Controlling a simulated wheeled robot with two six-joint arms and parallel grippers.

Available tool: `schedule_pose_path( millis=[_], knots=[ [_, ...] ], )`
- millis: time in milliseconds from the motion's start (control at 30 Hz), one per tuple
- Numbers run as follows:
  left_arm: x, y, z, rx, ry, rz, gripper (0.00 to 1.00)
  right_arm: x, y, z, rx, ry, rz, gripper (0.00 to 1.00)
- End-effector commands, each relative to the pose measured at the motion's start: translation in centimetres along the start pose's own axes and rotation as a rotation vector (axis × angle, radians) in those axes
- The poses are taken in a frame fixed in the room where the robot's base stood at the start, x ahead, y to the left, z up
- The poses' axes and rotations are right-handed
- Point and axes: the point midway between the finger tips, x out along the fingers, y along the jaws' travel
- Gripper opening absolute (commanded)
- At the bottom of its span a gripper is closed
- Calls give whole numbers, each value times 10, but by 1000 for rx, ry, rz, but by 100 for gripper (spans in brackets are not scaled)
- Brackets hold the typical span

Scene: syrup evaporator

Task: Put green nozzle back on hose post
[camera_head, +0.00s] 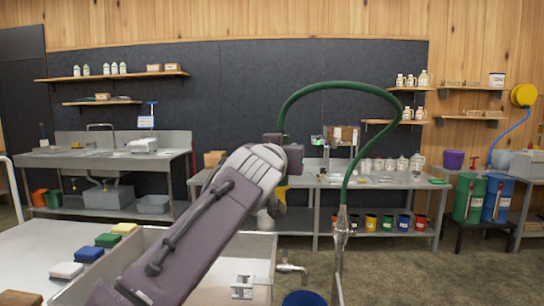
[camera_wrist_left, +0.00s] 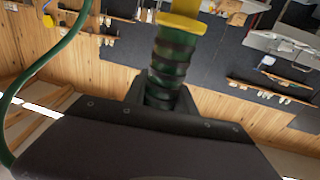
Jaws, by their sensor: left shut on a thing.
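My left gripper (camera_head: 281,162) is raised in front of me in the head view, mostly hidden behind its own wrist. In the left wrist view, my left gripper (camera_wrist_left: 158,98) is shut around the ribbed dark green body of the green nozzle (camera_wrist_left: 168,65). A yellow collar (camera_wrist_left: 182,22) shows on the nozzle. In the head view, only a little of the yellow part (camera_head: 281,188) shows below the wrist. The green hose (camera_head: 345,84) arches from the gripper over to the right and down to a metallic upright (camera_head: 341,232), apparently the hose post. The nozzle is apart from it.
A sink basin (camera_head: 262,245) with a tap (camera_head: 290,268) lies below the arm, and colored blocks (camera_head: 88,254) line the counter at left. A blue container (camera_head: 303,298) sits at the bottom. A back bench (camera_head: 390,183) holds jugs. Open floor (camera_head: 410,270) lies at right.

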Motion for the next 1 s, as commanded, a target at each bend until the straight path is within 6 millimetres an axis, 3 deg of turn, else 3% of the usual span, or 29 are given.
schedule_pose_path(
  millis=[533, 1000],
  knots=[
    [-17, 53, 0, 1, 3, 4, 0, 12, 0, 1, 0, 0, 0, 36],
    [-31, 96, -1, 1, 1, 4, 0, 10, 0, 1, 0, 0, 0, 36]
  ],
)
